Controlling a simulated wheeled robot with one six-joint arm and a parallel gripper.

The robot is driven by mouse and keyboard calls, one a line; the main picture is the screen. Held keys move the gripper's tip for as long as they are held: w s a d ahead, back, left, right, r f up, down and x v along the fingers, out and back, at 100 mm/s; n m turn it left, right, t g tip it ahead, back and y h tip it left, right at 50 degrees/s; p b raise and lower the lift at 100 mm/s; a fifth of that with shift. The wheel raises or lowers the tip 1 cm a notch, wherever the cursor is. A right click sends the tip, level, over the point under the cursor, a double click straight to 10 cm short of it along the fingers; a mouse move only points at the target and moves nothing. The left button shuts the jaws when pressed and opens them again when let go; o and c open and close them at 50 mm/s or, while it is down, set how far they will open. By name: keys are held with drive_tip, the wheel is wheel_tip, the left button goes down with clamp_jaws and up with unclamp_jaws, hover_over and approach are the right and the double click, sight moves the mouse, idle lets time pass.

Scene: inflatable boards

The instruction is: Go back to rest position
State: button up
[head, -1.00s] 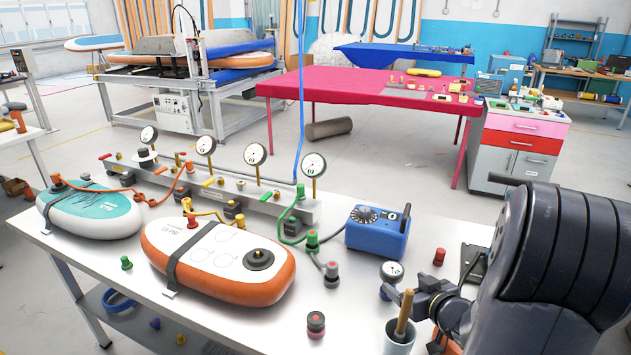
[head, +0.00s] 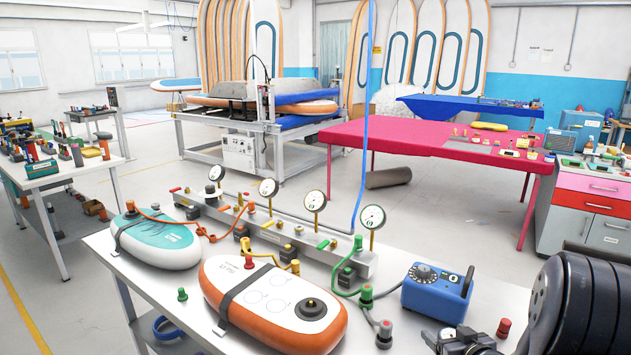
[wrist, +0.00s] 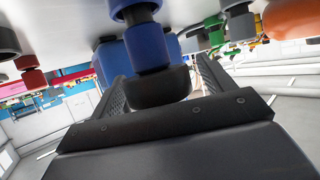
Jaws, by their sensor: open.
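My gripper (head: 458,342) shows only in part at the bottom edge of the head view, low by the table's front right. The black shoulder and arm of mine fill the bottom right corner. In the wrist view my gripper (wrist: 160,82) is open, one finger on each side. A blue fitting with a dark collar and black end (wrist: 148,55) shows between or just beyond the fingers. I cannot tell whether they touch it. The wrist picture looks upside down, with the tabletop along its top.
The metal table (head: 205,325) holds a white-orange board (head: 265,295), a teal-white board (head: 155,240), a gauge manifold (head: 290,240), a blue pump box (head: 437,292) and a red fitting (head: 503,328). Behind stand a pink-topped table (head: 430,140) and a drawer cabinet (head: 590,205).

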drive_tip(key=shift+f, duration=0.1)
drive_tip(key=shift+f+b, duration=0.45)
drive_tip(key=shift+s+f, duration=0.1)
drive_tip(key=shift+s, duration=0.1)
drive_tip(key=p+v, duration=0.1)
drive_tip(key=v, duration=1)
drive_tip(key=b+x, duration=0.1)
drive_tip(key=x, duration=1)
drive_tip(key=shift+w+a, duration=0.1)
drive_tip(key=shift+w, duration=0.2)
wheel_tip(320, 180, up, 3)
drive_tip(key=shift+s+f+p, duration=0.1)
drive_tip(key=shift+p, duration=1.05)
wheel_tip(320, 180, up, 6)
drive_tip(key=p, duration=0.4)
drive_tip(key=shift+f, duration=0.1)
